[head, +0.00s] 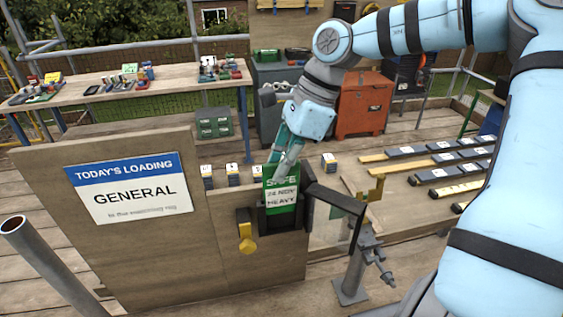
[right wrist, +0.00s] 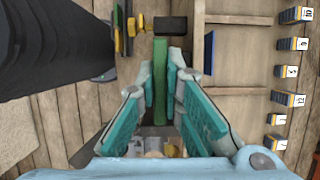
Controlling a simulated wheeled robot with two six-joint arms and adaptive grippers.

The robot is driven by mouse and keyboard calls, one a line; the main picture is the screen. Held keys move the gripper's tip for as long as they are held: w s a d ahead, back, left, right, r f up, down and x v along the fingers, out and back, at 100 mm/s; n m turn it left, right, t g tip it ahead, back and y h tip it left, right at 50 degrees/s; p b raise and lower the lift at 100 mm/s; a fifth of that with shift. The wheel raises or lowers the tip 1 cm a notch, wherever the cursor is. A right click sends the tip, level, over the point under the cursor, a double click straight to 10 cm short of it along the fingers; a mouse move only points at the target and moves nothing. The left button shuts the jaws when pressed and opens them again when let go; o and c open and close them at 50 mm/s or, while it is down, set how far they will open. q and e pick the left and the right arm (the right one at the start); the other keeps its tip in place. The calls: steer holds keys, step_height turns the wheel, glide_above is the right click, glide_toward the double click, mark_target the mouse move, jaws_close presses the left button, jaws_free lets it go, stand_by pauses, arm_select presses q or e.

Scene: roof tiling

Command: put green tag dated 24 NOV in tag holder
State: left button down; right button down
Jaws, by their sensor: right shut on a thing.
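The green tag (head: 282,197) reads SAFE, 24 NOV and HEAVY in the head view. It stands upright, facing the camera, in front of or within the black tag holder (head: 307,212) on the wooden board. I cannot tell how deep it sits. My right gripper (head: 283,163) is shut on the tag's upper part from above. In the right wrist view the tag shows edge-on as a narrow green strip (right wrist: 161,82) between the fingers. My left gripper is not in view.
A black flap (head: 335,199) sticks out right of the holder. A yellow padlock-like piece (head: 246,238) hangs left of it. Small numbered blocks (head: 231,175) stand behind the board. A loading sign (head: 129,189) is on the left. A metal stand (head: 354,270) is at the right.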

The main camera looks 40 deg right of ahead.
steer(key=shift+f+b, duration=1.65)
steer(key=shift+f, duration=0.75)
steer(key=c, duration=1.7)
jaws_free()
steer(key=shift+o, duration=0.2)
steer(key=v, duration=1.2)
steer(key=shift+d, duration=0.1)
